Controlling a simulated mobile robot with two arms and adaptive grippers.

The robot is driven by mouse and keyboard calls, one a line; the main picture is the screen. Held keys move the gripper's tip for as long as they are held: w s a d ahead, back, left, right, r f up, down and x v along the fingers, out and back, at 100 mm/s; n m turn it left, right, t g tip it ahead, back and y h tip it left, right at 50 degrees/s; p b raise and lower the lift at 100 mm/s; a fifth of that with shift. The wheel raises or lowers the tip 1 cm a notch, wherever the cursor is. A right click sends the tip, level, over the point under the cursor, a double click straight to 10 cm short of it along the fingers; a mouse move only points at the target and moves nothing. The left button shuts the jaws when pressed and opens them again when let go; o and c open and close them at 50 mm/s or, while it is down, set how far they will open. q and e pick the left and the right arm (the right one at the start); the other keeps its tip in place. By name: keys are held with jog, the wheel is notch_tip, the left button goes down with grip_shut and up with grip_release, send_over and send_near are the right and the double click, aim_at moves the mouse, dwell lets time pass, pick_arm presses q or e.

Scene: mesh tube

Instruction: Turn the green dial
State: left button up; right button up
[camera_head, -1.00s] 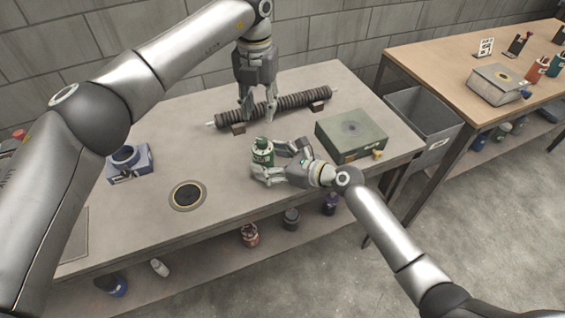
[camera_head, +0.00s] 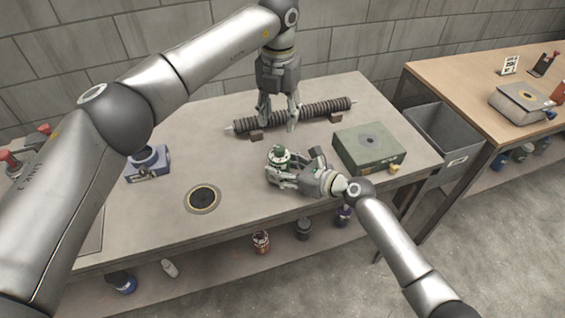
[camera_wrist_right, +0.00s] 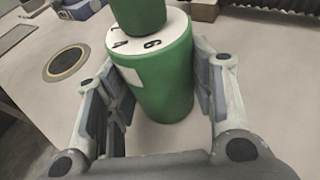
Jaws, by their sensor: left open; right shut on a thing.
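The green dial (camera_head: 279,157) stands upright on the grey workbench. In the right wrist view it is a green cylinder (camera_wrist_right: 165,85) with a white numbered ring under a narrower green knob. My right gripper (camera_head: 283,172) is low at the bench, with its fingers on both sides of the green body, shut on it. It also shows in the right wrist view (camera_wrist_right: 160,100). My left gripper (camera_head: 279,115) points down over the ribbed dark tube (camera_head: 320,112) behind the dial. It is open, with its fingers apart.
A green box (camera_head: 368,150) stands right of the dial. A blue device (camera_head: 148,166) and a dark round inset (camera_head: 202,199) lie to the left. A grey bin (camera_head: 440,135) stands between the workbench and a wooden table (camera_head: 470,85). Bottles sit on the lower shelf.

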aim_at(279, 147)
pick_arm(q)
notch_tip(279, 147, down, 10)
jog(key=m, duration=1.9)
jog(key=shift+c, duration=0.4)
grip_shut()
